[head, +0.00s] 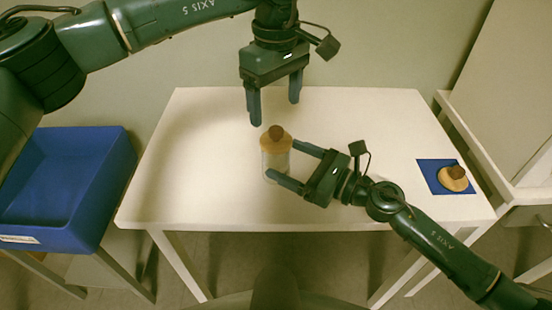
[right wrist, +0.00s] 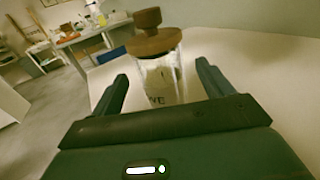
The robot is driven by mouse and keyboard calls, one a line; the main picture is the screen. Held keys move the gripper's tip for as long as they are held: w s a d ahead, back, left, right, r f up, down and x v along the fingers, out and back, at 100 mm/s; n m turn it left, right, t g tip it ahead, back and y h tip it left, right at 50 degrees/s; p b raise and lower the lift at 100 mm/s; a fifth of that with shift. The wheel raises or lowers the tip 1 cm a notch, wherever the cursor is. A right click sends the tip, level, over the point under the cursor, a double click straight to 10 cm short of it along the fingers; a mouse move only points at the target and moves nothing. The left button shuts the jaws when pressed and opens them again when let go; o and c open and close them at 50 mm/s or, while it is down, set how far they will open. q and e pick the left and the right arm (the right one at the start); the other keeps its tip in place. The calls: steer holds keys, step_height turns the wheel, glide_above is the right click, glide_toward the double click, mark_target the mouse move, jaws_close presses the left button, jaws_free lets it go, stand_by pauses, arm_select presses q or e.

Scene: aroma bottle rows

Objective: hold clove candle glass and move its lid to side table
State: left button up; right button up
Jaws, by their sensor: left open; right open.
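The clear candle glass (head: 276,168) stands upright on the white table (head: 350,115). A wooden lid (head: 277,141) with a round knob sits on top of it. In the right wrist view the glass (right wrist: 160,88) shows a partly readable label ending in "VE", with the lid (right wrist: 153,40) above. My right gripper (head: 282,159) is open, its fingers on either side of the glass; I cannot tell whether they touch it. My left gripper (head: 275,112) is open and empty, pointing down above and behind the lid.
A blue mat (head: 432,172) at the table's right holds another wooden lid (head: 452,184) with a knob. A blue bin (head: 60,190) stands on a stand at the left. White furniture (head: 525,190) stands at the right. The table's left part is clear.

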mark_target(269, 152)
steer(key=shift+x, duration=2.8)
steer(key=shift+c, duration=0.2)
